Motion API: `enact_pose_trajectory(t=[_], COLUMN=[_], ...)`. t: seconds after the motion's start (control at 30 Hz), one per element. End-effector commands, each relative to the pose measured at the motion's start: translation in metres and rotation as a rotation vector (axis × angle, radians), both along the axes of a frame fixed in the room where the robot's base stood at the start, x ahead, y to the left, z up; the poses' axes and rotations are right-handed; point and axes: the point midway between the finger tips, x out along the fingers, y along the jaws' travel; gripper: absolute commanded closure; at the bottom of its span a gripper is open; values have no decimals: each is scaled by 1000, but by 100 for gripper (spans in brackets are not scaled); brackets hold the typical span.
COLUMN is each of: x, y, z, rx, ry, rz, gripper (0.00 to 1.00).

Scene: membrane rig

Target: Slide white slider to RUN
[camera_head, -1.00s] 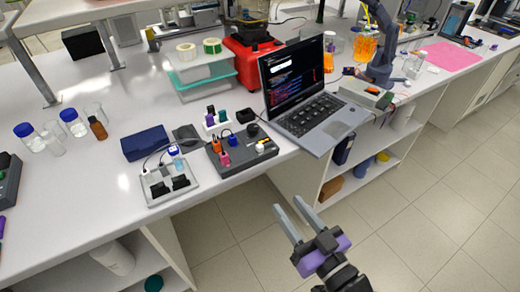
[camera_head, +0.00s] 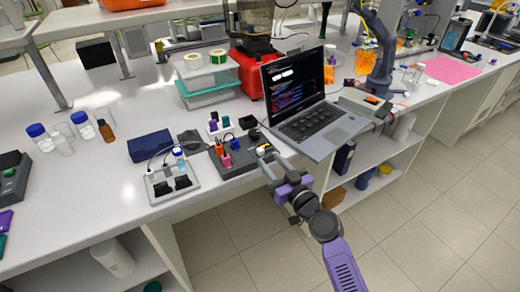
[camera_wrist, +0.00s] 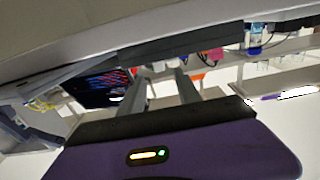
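The dark grey rig box (camera_head: 240,158) stands at the front edge of the bench, in front of the laptop. It bears an orange part (camera_head: 219,147) and a pink part (camera_head: 226,161). A small white part, likely the white slider (camera_head: 262,150), shows at its right end, partly behind my fingertips. My gripper (camera_head: 268,163) is at the rig's right front corner, close to the white part; contact cannot be told. In the wrist view my gripper's fingers (camera_wrist: 160,88) stand apart with nothing clearly between them. The RUN mark is not legible.
The open laptop (camera_head: 313,123) stands just right of the rig. A grey tray with black pieces (camera_head: 160,192) lies to the left, with a dark blue case (camera_head: 150,145) behind it. A white holder with coloured pieces (camera_head: 212,131) is behind the rig. Open floor lies in front.

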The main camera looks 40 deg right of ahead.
Motion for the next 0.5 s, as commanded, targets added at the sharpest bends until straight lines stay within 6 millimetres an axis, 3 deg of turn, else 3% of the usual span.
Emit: enact_pose_trajectory(t=[0.5], x=[63], y=[-19], z=[2], rx=[-7], ry=[1], rz=[-1], gripper=[60])
